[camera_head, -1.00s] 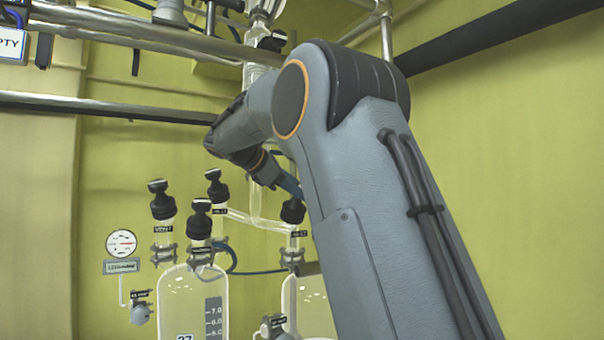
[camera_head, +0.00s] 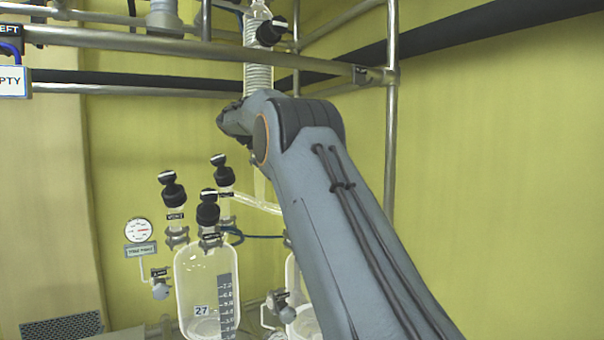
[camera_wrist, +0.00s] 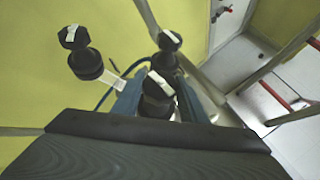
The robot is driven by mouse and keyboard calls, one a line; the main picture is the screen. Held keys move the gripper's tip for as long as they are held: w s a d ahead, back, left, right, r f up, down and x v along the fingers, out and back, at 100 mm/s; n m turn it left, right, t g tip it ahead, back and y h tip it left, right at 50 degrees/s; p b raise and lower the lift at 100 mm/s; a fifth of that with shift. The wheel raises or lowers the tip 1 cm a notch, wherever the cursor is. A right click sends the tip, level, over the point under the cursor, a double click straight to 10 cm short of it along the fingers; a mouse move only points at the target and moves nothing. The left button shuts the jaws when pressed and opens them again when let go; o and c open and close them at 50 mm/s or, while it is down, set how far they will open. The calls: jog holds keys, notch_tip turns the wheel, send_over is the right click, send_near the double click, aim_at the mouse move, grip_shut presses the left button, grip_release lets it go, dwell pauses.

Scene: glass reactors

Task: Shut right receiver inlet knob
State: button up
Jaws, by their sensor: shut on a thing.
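In the wrist view my gripper (camera_wrist: 157,104) has its two blue fingers on either side of a black knob (camera_wrist: 155,84) with a white mark on top, and is shut on it. It appears to be the right receiver inlet knob, but its label cannot be read. In the head view my arm hides this knob and my gripper. The right receiver (camera_head: 304,322) shows only in part beside my arm, low in the picture.
Two other black knobs with white marks, one at the left (camera_wrist: 80,50) and one behind (camera_wrist: 168,45), stand close by. The left receiver (camera_head: 207,285) has several black knobs above it. A metal rail (camera_head: 190,48) crosses above. Yellow wall lies right.

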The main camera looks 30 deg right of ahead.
jog(key=shift+f+m+p, duration=0.1)
jog(key=shift+m+p, duration=0.2)
dwell(0.4)
jog(key=o, duration=1.1)
jog(key=shift+d, duration=0.1)
jog(key=shift+c, duration=0.2)
jog(key=n+t+h+b, duration=0.2)
jog(key=n+b, duration=0.1)
jog(key=b, duration=0.4)
jog(key=shift+b, duration=0.35)
jog(key=shift+t+b, duration=0.4)
jog(key=shift+b, duration=0.05)
jog(key=n+t+b, duration=0.1)
jog(key=b, duration=0.1)
jog(key=shift+h+b, duration=0.35)
jog(key=shift+h, duration=0.05)
jog(key=n+t+b, duration=0.1)
jog(key=b, duration=0.1)
jog(key=shift+b, duration=0.4)
jog(key=n+t+b, duration=0.1)
jog(key=b, duration=0.1)
jog(key=shift+h+b, duration=0.3)
jog(key=shift+b, duration=0.05)
